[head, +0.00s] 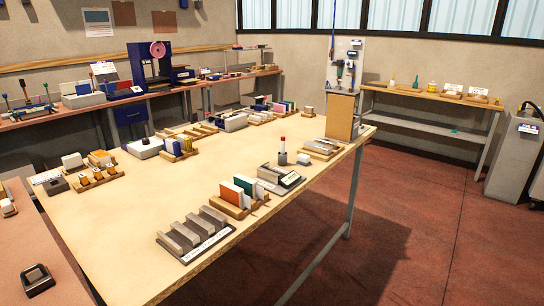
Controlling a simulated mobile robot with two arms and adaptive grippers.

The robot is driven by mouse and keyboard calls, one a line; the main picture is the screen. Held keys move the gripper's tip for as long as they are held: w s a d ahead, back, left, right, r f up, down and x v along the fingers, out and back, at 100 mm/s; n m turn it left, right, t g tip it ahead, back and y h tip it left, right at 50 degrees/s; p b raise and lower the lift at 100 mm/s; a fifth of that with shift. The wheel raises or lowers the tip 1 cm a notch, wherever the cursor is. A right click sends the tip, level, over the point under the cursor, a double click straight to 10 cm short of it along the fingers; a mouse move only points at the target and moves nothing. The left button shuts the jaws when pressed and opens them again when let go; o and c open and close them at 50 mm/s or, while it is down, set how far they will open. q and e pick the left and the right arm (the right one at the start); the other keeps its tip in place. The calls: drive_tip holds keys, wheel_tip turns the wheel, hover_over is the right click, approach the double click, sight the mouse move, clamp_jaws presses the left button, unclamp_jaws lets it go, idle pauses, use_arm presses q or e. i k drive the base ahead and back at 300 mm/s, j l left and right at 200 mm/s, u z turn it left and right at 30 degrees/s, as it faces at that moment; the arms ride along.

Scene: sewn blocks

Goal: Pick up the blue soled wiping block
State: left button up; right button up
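I cannot single out the blue soled wiping block for certain; the items are small in the head view. Blue shows on upright pieces beside a yellow one in a wooden holder (180,157) toward the back left of the large table (130,228). Blue also shows among the upright coloured pieces (283,106) near the table's far end. Neither of my grippers is in view.
A tall tan board (340,117) stands at the far right corner. The table's middle is mostly clear.

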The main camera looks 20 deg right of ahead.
sight(304, 159)
drive_tip(key=i+l+u, duration=0.15)
drive_tip(key=l, duration=0.25)
drive_tip(key=i+l+u, duration=0.1)
drive_tip(key=l, duration=0.3)
drive_tip(key=i+l+u, duration=0.15)
drive_tip(key=l, duration=0.25)
drive_tip(key=i+l+u, duration=0.1)
drive_tip(key=l, duration=0.35)
drive_tip(key=i+l+u, duration=0.15)
drive_tip(key=l, duration=0.3)
